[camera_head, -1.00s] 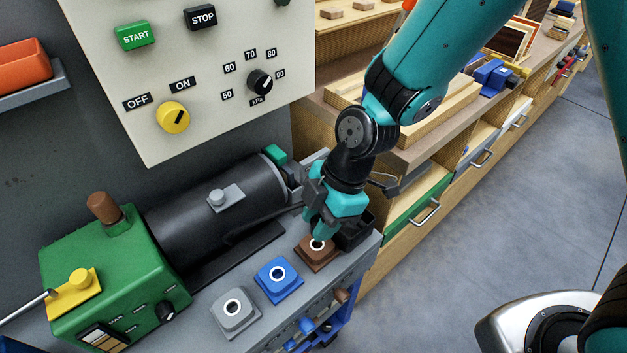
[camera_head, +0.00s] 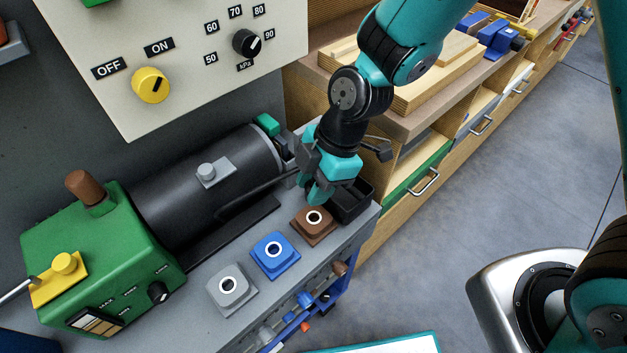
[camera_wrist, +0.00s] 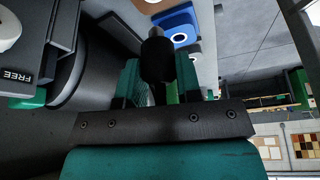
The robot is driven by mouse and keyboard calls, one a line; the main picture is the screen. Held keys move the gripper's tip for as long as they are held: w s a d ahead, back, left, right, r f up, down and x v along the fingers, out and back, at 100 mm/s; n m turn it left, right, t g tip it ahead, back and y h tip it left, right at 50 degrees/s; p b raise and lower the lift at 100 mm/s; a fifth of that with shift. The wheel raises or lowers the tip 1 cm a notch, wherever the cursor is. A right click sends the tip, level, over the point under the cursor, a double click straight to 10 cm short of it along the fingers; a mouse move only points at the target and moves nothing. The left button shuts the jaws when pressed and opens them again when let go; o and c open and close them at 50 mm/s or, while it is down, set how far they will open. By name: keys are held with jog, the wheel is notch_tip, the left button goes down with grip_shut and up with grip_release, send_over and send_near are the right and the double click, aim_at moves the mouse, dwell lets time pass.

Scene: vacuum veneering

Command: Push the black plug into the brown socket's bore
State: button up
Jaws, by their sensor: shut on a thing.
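My gripper (camera_head: 316,197) hangs just behind and above the brown socket (camera_head: 311,233), its teal fingers pointing down. The socket sits on the grey bench beside a blue and a grey socket. Its bore shows a white ring and a dark opening. In the wrist view my gripper (camera_wrist: 158,82) is shut on the black plug (camera_wrist: 158,58), a dark round piece between the fingers. The plug cannot be made out in the head view, where the fingers hide it. The plug appears apart from the bore, which looks open.
The blue socket (camera_head: 274,257) and grey socket (camera_head: 231,293) stand to the left in a row. A small black bin (camera_head: 352,203) is close to the right of my gripper. A black cylinder (camera_head: 208,185) and green pump housing (camera_head: 108,257) stand behind left.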

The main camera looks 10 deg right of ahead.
jog(key=shift+f+b, duration=1.45)
jog(key=shift+f, duration=0.65)
jog(key=shift+f+b, duration=1.25)
jog(key=shift+f, duration=0.15)
jog(key=o, duration=1.1)
jog(key=p+v, duration=0.1)
jog(key=v, duration=1.6)
jog(key=shift+r, duration=0.25)
jog(key=shift+p, duration=0.3)
jog(key=s+d+r+m+p, duration=0.1)
jog(key=s+r+m+p, duration=0.1)
jog(key=s+r+m, duration=0.2)
jog(key=s+d+r+m+t+p, duration=0.1)
jog(key=s+r+m+p, duration=0.1)
jog(key=s+r+m, duration=0.2)
jog(key=s+d+r+m+p, duration=0.1)
jog(key=s+r+m+p, duration=0.1)
jog(key=s+r+m, duration=0.2)
jog(key=shift+s+d+r+m, duration=0.1)
jog(key=shift+d+m, duration=0.05)
jog(key=shift+m, duration=0.55)
jog(key=shift+s+d+r+m, duration=0.1)
jog(key=shift+r+m, duration=0.05)
jog(key=shift+m, duration=0.55)
